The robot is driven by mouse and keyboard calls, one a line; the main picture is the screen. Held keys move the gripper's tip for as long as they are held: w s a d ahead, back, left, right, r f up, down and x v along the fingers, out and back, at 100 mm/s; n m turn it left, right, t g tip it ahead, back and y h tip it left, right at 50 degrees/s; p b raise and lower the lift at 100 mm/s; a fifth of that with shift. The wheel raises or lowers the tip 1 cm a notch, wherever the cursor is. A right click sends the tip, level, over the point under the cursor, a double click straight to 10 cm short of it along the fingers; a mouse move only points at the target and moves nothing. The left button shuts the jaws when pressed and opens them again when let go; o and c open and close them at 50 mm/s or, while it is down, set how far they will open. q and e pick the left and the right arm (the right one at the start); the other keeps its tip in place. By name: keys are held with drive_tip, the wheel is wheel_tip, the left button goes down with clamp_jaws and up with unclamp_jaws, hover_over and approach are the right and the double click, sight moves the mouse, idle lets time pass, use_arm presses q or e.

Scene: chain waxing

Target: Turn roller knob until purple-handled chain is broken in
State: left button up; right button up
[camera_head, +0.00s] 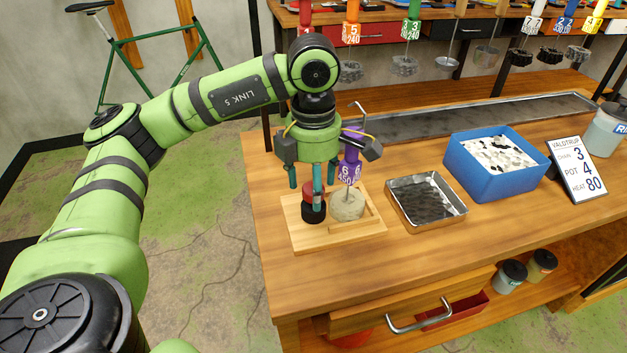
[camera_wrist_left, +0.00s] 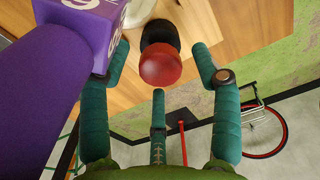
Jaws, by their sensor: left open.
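The red roller knob (camera_head: 308,187), with a black lower part, stands at the left of a small wooden board (camera_head: 305,238) on the bench. The purple handle (camera_head: 351,143) with its numbered tag stands just right of it, above a pale round lump (camera_head: 347,205), perhaps the chain or roller. My left gripper (camera_head: 312,183) points down over the knob, its teal fingers spread and open. In the left wrist view the red knob top (camera_wrist_left: 160,66) sits between the fingertips, with no clear contact. The purple handle (camera_wrist_left: 45,95) fills the left side, close to one finger. My right gripper is out of view.
A metal tray (camera_head: 437,225), a blue bin (camera_head: 463,166) of pale pieces and a card sign (camera_head: 577,170) stand to the right. Several numbered, colored handles with chains hang along the back. The bench's front edge has a drawer handle (camera_head: 418,318).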

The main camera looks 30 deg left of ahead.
use_arm(q)
drive_tip(key=c, duration=1.2)
drive_tip(key=shift+o, duration=0.2)
